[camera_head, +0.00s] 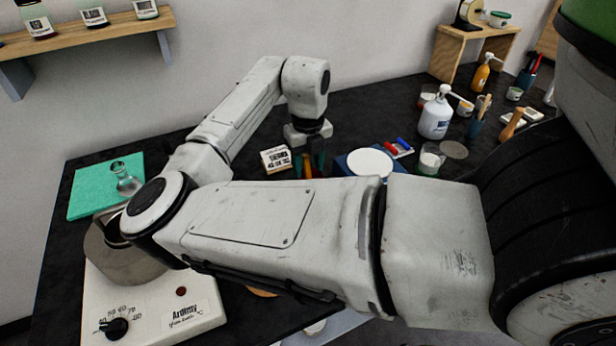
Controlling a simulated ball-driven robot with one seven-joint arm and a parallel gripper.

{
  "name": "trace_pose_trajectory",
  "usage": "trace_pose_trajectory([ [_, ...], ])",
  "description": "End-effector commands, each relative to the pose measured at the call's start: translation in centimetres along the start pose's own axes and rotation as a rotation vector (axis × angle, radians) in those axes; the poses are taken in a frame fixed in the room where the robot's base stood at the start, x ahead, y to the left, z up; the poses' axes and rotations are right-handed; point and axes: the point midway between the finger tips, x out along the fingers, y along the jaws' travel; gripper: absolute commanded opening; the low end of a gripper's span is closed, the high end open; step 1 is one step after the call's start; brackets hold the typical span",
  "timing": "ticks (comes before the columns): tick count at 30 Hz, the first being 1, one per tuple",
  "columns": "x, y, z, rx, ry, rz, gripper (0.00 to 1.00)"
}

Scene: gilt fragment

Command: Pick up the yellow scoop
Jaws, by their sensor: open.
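My gripper (309,160) points down over the dark tabletop at the middle of the view, with its fingers apart. A narrow orange-yellow piece (307,168) shows between the fingers, low near the table. It may be the yellow scoop, but most of it is hidden and I cannot tell its full shape or whether a finger touches it. My forearm hides the table just in front of it.
A small white labelled box (276,159) stands just left of my gripper. A white round disc (369,162) on a blue base lies to the right. A white pump bottle (436,117) stands further right. A hotplate (150,308) and a glass flask (126,180) on a green mat (88,193) are at left.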

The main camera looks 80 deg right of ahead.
Motion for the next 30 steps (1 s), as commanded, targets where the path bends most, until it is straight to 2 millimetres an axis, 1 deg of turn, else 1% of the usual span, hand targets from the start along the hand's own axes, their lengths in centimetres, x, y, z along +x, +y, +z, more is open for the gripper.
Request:
trace_pose_trajectory([
  [4,0.00,0.01,0.01,0.000,0.000,0.000,0.47],
  [5,-0.01,0.01,0.01,0.000,0.000,0.000,0.45],
  [19,-0.05,0.01,0.01,-0.001,0.000,0.000,0.00],
  [30,-0.29,0.01,0.04,-0.001,-0.001,0.000,0.00],
])
